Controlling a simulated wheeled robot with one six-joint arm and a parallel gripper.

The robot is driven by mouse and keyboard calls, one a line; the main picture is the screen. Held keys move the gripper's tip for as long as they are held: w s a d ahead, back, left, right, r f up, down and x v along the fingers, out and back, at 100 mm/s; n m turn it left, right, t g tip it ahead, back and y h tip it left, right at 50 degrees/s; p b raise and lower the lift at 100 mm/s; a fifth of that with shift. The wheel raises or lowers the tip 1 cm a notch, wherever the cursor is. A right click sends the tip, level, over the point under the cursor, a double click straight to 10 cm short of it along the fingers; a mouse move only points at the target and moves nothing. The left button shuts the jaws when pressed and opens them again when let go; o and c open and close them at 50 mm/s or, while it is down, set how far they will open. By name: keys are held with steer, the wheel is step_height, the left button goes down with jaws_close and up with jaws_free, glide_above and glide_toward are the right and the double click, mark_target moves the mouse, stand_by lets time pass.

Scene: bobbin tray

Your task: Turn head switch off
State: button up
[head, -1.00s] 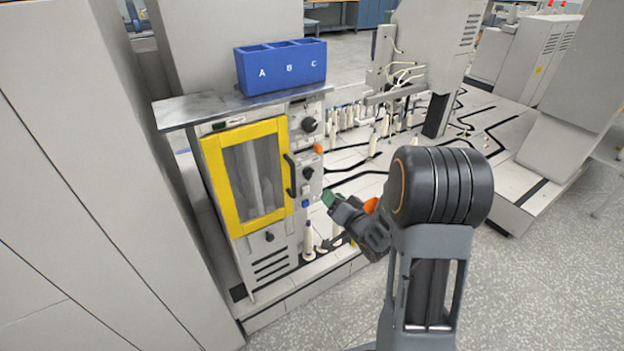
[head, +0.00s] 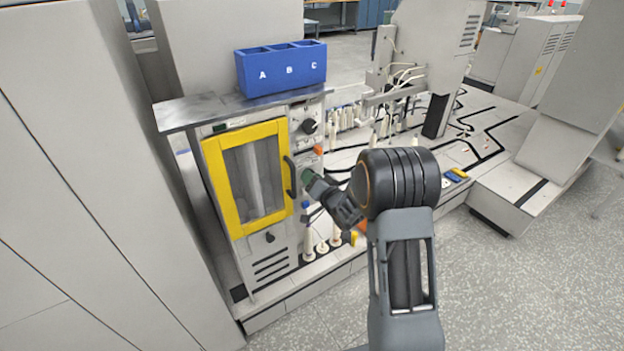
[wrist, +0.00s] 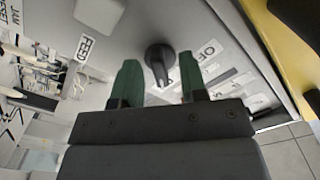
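A black rotary switch knob (wrist: 160,58) on the light grey panel shows in the wrist view, with a label that seems to read OFF (wrist: 208,52) to its right. My gripper (wrist: 160,78) is open, its two green fingers apart, one on each side of the knob in the picture. I cannot tell whether they touch it. In the head view my gripper (head: 307,178) is at the panel right of the yellow-framed door, hiding the lower knob. Another black knob (head: 310,126) sits higher on the panel.
The yellow door frame (head: 212,180) with its black handle (head: 290,177) is close left of my gripper. An orange button (head: 318,149) is just above. A blue bin (head: 282,82) marked A, B, C stands on the metal shelf (head: 190,110). White bobbins (head: 309,243) stand below.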

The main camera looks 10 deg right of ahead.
jaws_close()
steer(key=shift+f+n+b, duration=0.1)
steer(key=shift+n+b, duration=0.2)
steer(key=shift+b, duration=0.2)
steer(key=shift+n+b, duration=7.6)
steer(key=shift+b, duration=1.15)
